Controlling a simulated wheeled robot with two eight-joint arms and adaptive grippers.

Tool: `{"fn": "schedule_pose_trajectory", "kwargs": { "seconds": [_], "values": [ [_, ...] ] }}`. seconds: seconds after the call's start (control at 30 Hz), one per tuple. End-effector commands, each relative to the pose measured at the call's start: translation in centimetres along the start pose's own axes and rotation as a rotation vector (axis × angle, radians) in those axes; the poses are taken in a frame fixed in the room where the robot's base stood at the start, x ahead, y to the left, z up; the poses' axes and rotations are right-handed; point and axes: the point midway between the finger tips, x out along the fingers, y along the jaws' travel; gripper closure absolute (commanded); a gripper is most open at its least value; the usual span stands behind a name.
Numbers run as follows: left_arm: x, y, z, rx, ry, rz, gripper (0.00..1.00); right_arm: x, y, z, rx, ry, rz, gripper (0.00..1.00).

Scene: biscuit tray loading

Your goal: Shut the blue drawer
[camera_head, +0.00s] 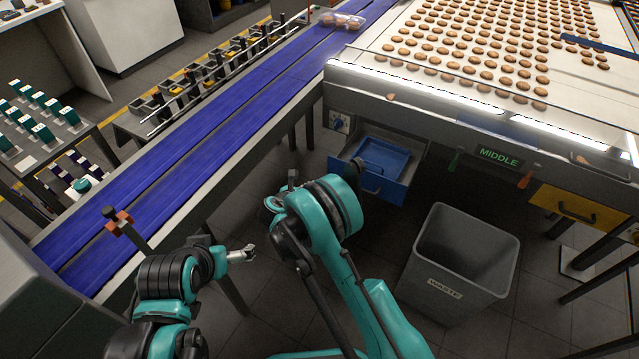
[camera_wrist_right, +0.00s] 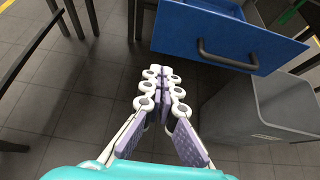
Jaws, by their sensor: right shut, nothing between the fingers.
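The blue drawer (camera_head: 393,189) stands pulled out beneath the biscuit table, with a blue inner tray visible through its open top. In the right wrist view its blue front (camera_wrist_right: 205,28) and dark bar handle (camera_wrist_right: 228,60) are at the upper right. My right gripper (camera_wrist_right: 160,72) is shut and empty, in front of and left of the handle in that view, apart from the drawer front. In the head view my right arm hides most of that gripper. My left gripper (camera_head: 248,253) is low beside the conveyor, far from the drawer; its finger opening is too small to judge.
A grey waste bin (camera_head: 440,275) stands on the floor right of and below the drawer. A yellow drawer (camera_head: 566,205) is at the right, past the MIDDLE sign (camera_head: 499,157). The blue conveyor (camera_head: 190,145) runs along the left. Table legs stand near the drawer.

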Motion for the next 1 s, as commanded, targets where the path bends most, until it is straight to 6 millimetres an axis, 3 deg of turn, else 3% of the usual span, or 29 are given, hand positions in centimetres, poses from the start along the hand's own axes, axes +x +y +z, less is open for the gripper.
{"fn": "schedule_pose_trajectory", "kwargs": {
  "seconds": [0.3,0.5,0.7,1.0],
  "values": [
    [2.2,0.0,1.6,0.0,0.0,0.0,0.0,7.0,-0.1,-0.3,0.005,0.001,-0.003,1.0],
    [3.2,0.0,2.3,0.0,0.0,0.0,0.0,10.2,-0.1,0.7,0.005,0.002,-0.002,1.0],
    [3.7,0.0,2.6,0.0,0.0,0.0,0.0,11.7,0.0,1.7,0.004,0.001,-0.001,1.0],
    [3.7,0.0,2.6,0.0,0.0,0.0,0.0,11.8,0.0,2.0,0.004,0.001,0.0,1.0]
  ]
}}
